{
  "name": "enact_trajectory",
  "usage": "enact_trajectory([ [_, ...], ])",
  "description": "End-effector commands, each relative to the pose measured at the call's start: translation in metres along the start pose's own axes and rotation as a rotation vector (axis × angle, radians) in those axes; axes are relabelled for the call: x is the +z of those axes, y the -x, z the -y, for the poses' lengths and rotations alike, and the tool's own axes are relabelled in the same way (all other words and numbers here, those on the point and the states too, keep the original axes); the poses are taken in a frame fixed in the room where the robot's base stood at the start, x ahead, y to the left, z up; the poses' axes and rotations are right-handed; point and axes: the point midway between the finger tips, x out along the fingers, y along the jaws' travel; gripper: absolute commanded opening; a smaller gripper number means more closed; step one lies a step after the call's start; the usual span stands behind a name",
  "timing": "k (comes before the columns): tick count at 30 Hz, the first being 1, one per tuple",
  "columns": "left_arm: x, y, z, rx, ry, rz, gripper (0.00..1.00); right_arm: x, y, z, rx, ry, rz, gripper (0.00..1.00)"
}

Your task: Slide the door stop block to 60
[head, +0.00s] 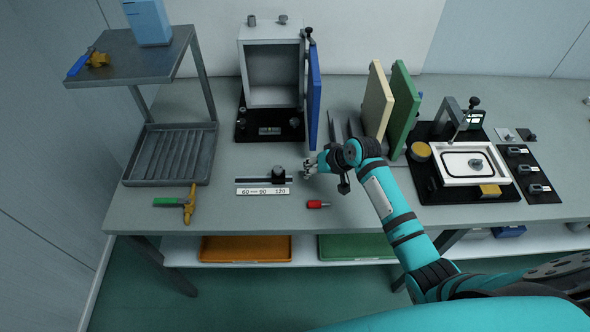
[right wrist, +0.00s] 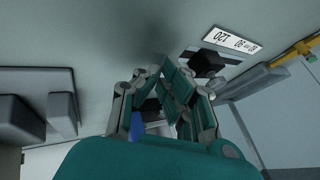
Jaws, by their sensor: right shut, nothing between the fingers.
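The door stop block (head: 278,172) is a small black block with a knob on a short dark rail (head: 250,180). It sits near the rail's right end, about above the 120 mark. The white scale strip (head: 263,191) in front reads 60 mm, 90 and 120. The block (right wrist: 207,63) and the upside-down scale (right wrist: 232,39) also show in the right wrist view. My right gripper (head: 309,166) is shut and empty, just right of the block and apart from it. It also shows in the right wrist view (right wrist: 177,88). My left gripper is out of view.
A grey cabinet with an open blue door (head: 314,95) stands behind the gripper. A red-handled tool (head: 318,204) lies front right; a green-and-yellow tool (head: 178,202) lies left. Upright cream (head: 377,98) and green (head: 404,108) panels stand right.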

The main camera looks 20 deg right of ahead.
Motion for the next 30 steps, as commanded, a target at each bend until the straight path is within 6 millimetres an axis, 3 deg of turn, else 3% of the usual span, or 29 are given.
enact_trajectory([
  [2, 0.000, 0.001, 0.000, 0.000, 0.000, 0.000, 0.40, 0.000, -0.016, 0.001, -0.002, -0.002, 0.001, 0.00],
  [9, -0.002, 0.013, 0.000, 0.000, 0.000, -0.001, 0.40, -0.001, -0.029, 0.030, -0.001, 0.000, -0.001, 0.00],
  [24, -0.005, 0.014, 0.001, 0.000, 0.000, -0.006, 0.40, 0.000, -0.034, 0.037, 0.000, 0.001, -0.001, 0.00],
  [30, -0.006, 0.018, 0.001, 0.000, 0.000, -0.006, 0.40, 0.000, -0.051, 0.072, -0.006, 0.001, 0.001, 0.00],
])
